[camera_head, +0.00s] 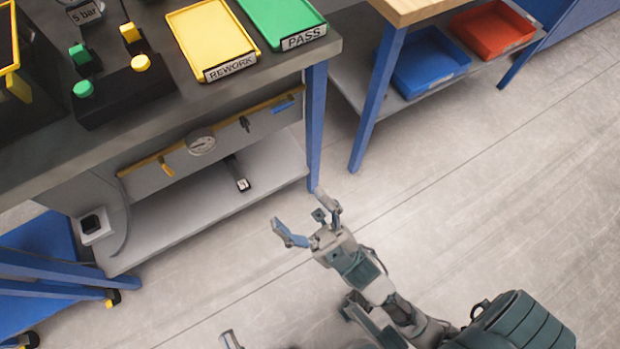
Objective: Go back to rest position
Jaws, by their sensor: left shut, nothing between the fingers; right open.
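My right gripper (308,217) is open and empty, its two fingers spread apart over the bare floor in front of the workbench. Its arm comes in from the lower right. My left gripper (231,340) shows only as a small grey tip at the bottom edge, left of the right arm. It is shut with nothing visible in it, and the rest of it is cut off by the frame.
The dark workbench (160,115) at upper left bears a yellow REWORK tray (210,38), a green PASS tray (278,18) and a black block (125,92) with coloured pegs. Blue (428,62) and red (492,28) bins sit on a shelf. The floor (480,190) is clear at right.

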